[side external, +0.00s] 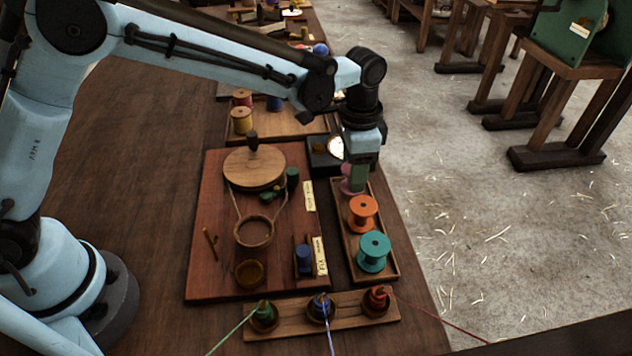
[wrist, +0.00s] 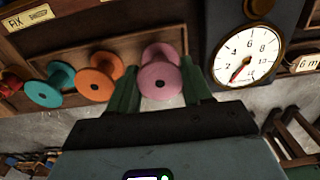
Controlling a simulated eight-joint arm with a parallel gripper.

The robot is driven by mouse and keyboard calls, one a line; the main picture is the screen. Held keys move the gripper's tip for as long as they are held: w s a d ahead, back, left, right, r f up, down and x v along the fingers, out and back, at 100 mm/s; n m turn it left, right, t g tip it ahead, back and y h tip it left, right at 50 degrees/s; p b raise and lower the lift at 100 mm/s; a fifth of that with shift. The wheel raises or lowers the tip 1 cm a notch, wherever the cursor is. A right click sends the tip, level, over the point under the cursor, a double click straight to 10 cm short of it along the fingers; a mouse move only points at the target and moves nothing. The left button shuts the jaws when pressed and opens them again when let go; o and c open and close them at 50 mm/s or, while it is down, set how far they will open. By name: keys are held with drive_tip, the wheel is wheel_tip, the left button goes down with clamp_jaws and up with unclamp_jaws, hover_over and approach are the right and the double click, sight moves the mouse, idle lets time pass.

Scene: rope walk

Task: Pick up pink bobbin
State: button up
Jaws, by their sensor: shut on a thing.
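The pink bobbin (wrist: 160,78) sits between the two green fingers of my gripper (wrist: 162,92) in the wrist view. My gripper is shut on it. In the side view, my gripper (side external: 356,178) points down at the far end of the long wooden tray (side external: 391,262), and only part of the pink bobbin (side external: 346,187) shows behind the fingers. I cannot tell whether the bobbin touches the tray floor.
An orange bobbin (side external: 362,212) and a teal bobbin (side external: 374,251) stand in the same tray, nearer the camera. A dial gauge (wrist: 246,57) is close beside my gripper. A wooden board (side external: 214,235) with a wheel lies left, and a peg rack (side external: 290,318) stands in front.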

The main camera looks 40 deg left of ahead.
drive_tip(key=shift+r, duration=3.4)
drive_tip(key=shift+s, duration=0.1)
